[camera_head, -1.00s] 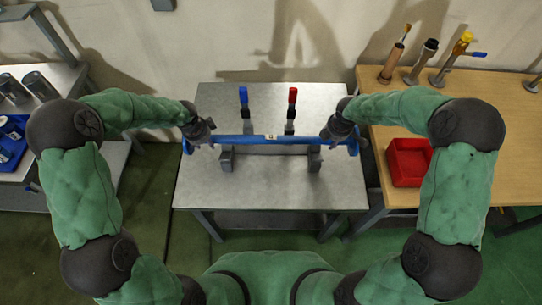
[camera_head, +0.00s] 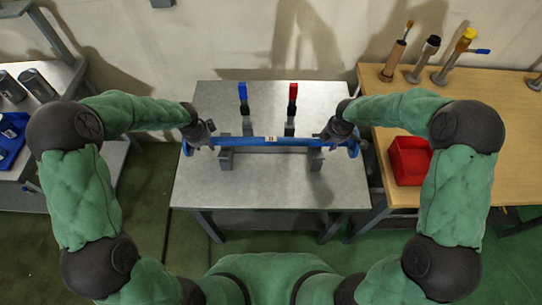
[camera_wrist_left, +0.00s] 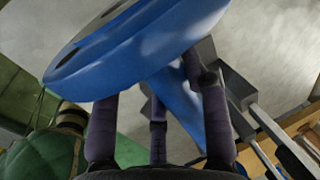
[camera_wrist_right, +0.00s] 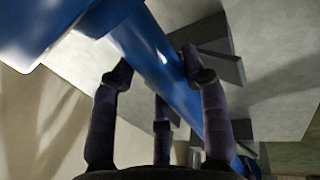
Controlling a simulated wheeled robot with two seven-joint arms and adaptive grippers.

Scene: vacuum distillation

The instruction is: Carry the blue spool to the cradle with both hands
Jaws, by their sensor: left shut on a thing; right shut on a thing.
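The blue spool (camera_head: 290,141) is a long tube with a wide flange at each end, held level across the grey table. The grey cradle has a left block (camera_head: 226,160) and a right block (camera_head: 315,162), just in front of the tube. I cannot tell whether the tube touches them. My left gripper (camera_head: 207,142) is shut on the tube near its left flange; the flange (camera_wrist_left: 130,55) fills much of the left wrist view. My right gripper (camera_head: 335,138) is shut on the tube near its right end; the tube (camera_wrist_right: 155,60) shows in the right wrist view.
A blue-handled clamp (camera_head: 243,95) and a red-handled clamp (camera_head: 292,97) stand upright just behind the tube. The wooden bench (camera_head: 460,110) on the right holds a red bin (camera_head: 409,160) and several upright tools. The front of the grey table (camera_head: 270,190) is bare.

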